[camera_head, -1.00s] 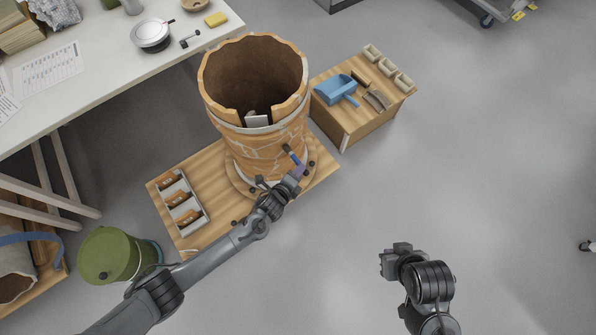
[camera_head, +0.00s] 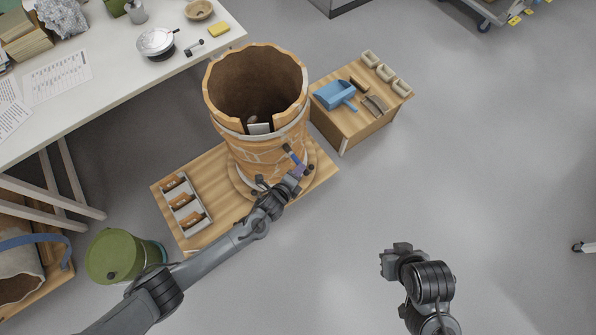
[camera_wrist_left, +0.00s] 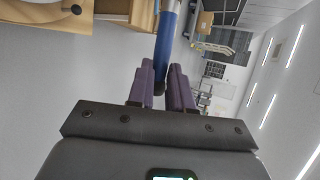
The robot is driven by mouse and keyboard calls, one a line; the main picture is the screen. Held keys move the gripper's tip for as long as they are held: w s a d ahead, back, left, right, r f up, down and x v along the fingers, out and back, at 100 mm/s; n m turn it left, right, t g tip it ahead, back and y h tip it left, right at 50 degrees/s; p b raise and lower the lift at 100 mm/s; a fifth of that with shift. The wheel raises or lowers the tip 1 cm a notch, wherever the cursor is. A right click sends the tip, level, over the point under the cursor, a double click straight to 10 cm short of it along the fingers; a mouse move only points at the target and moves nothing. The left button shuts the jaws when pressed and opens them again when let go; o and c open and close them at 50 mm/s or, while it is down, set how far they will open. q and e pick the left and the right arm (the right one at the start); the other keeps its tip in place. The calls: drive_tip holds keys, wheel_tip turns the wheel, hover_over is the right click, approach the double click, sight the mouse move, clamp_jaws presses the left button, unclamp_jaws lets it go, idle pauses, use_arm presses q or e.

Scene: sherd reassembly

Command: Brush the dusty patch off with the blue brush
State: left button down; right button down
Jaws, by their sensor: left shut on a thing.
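The big orange clay vessel (camera_head: 254,152), its wall pieced together with pale seams, stands upright on a round turntable (camera_head: 236,184). A notch is open in its front rim. My left gripper (camera_head: 297,172) is at the vessel's lower right front, shut on the blue brush (camera_head: 291,155). The brush's blue handle (camera_wrist_left: 167,35) stands between the purple fingers (camera_wrist_left: 160,88) in the left wrist view. Its bristle end points toward the vessel wall; whether it touches I cannot tell. I cannot make out the dusty patch. My right gripper (camera_head: 386,264) is away from the vessel, over the floor, its jaw state unclear.
A wooden board (camera_head: 214,157) under the turntable carries a tray of sherds (camera_head: 184,208). A wooden stand (camera_head: 352,126) with a blue dustpan (camera_head: 336,95) is right of the vessel. A green bucket (camera_head: 113,254) stands lower left.

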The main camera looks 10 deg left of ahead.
use_arm(q)
drive_tip(key=s+d+p, duration=0.1)
drive_tip(key=s+d, duration=0.3)
drive_tip(key=shift+s+p, duration=0.25)
drive_tip(key=shift+p, duration=0.15)
idle(0.5)
drive_tip(key=shift+s+d+p, duration=0.3)
drive_tip(key=shift+s+d, duration=0.65)
drive_tip(key=shift+s, duration=0.15)
